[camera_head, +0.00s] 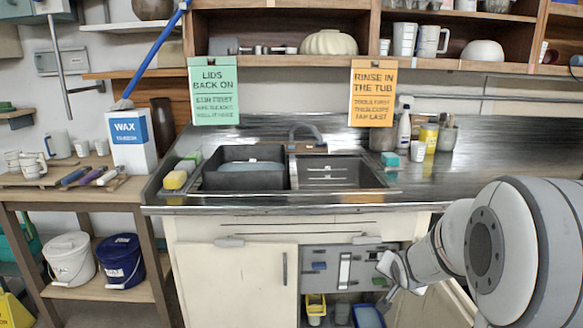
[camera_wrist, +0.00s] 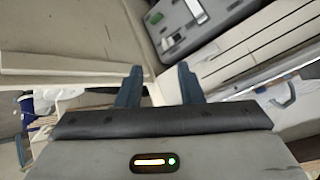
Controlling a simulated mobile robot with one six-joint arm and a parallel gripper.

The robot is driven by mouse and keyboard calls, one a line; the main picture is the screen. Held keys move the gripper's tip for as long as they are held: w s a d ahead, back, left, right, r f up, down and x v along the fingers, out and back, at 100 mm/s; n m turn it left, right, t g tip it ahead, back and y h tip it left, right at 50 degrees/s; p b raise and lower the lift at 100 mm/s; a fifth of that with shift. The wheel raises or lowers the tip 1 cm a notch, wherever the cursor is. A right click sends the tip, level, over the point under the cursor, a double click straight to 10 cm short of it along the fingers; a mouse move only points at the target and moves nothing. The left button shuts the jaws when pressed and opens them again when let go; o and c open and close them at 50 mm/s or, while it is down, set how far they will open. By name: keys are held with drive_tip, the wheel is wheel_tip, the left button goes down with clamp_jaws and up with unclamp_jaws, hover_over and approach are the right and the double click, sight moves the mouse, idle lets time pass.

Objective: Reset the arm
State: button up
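My arm reaches in from the right side of the head view, in front of the sink counter. My gripper (camera_head: 384,284) is low, in front of the open cabinet under the sink. In the wrist view my gripper (camera_wrist: 160,86) shows two dark fingers apart with nothing between them. A white bucket (camera_head: 70,262) and a dark blue bucket (camera_head: 120,262) stand on the lower shelf at the left, well away from my gripper.
A cabinet door (camera_head: 240,285) is at the left of the open cabinet. A grey tool panel (camera_head: 345,268) hangs inside, above a yellow bin (camera_head: 315,308). The steel counter (camera_head: 490,175) is above. A wax box (camera_head: 131,141) stands on the left bench.

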drive_tip(key=s+a+r+n+g+p, duration=0.2)
drive_tip(key=s+r, duration=0.3)
drive_tip(key=s, duration=0.4)
drive_tip(key=s+a+r+n+g+y+p, duration=0.1)
drive_tip(key=s+a+r+n+g+p, duration=0.1)
drive_tip(key=s, duration=0.7)
drive_tip(key=s+a+r+n+g+p, duration=0.2)
drive_tip(key=s+a+r+n+p, duration=0.1)
drive_tip(key=s+a+r+p, duration=0.3)
wheel_tip(320, 180, up, 3)
drive_tip(key=s, duration=0.2)
drive_tip(key=shift+s+a+n+y, duration=0.4)
drive_tip(key=shift+d, duration=0.1)
